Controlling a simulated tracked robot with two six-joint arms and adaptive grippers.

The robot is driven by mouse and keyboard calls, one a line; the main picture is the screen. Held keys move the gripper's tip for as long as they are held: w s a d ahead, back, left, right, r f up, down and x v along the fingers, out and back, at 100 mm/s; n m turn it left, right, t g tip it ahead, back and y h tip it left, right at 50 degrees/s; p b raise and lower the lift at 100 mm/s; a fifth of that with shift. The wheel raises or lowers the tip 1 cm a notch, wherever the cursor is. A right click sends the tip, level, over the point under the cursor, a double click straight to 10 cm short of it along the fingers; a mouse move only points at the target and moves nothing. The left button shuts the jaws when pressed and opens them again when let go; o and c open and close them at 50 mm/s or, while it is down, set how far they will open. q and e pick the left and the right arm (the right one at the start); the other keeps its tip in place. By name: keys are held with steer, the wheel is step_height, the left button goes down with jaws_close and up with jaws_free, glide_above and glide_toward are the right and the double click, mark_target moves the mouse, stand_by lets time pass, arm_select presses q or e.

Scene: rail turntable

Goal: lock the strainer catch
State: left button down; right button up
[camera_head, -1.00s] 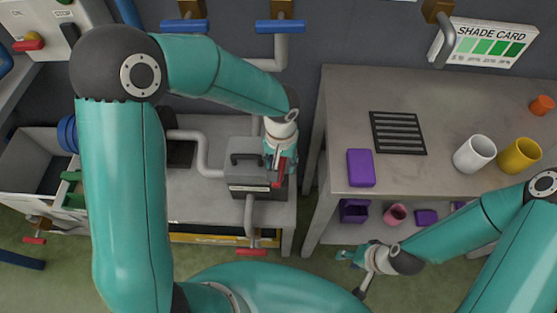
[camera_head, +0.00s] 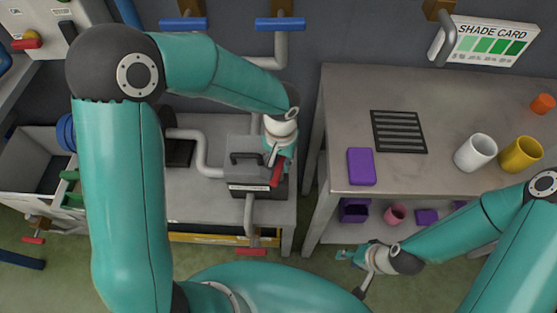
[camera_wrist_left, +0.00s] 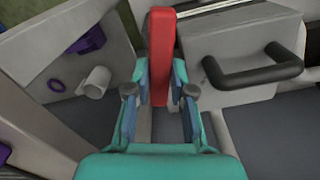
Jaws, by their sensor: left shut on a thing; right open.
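The strainer (camera_head: 258,184) is a grey box with a black handle on its lid, standing on the left bench. The wrist view shows its lid and black handle (camera_wrist_left: 255,72) at upper right. The catch is a red lever (camera_head: 277,173) at the box's right side. In the left wrist view the red lever (camera_wrist_left: 160,40) stands between my fingers. My left gripper (camera_head: 275,158) is shut on the red lever; its fingertips (camera_wrist_left: 160,88) lie on both sides of it. My right gripper (camera_head: 353,271) is open and empty, low in front of the right bench.
Grey pipes (camera_head: 203,150) run into the strainer. The right bench (camera_head: 350,100) carries a purple block (camera_head: 361,167), a dark grille (camera_head: 398,132), a white mug (camera_head: 475,153) and a yellow mug (camera_head: 520,154). A shelf below holds purple containers (camera_head: 354,210) and a pink cup (camera_head: 396,214).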

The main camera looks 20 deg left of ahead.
arm_select(q)
steer(key=m, duration=0.7)
steer(key=shift+b, duration=0.35)
steer(key=m, duration=0.3)
steer(key=shift+m, duration=0.3)
steer(key=shift+m+p, duration=0.45)
steer(key=shift+m, duration=1.45)
steer(key=c, duration=1)
jaws_free()
steer(key=shift+r, duration=0.1)
step_height(320, 180, up, 12)
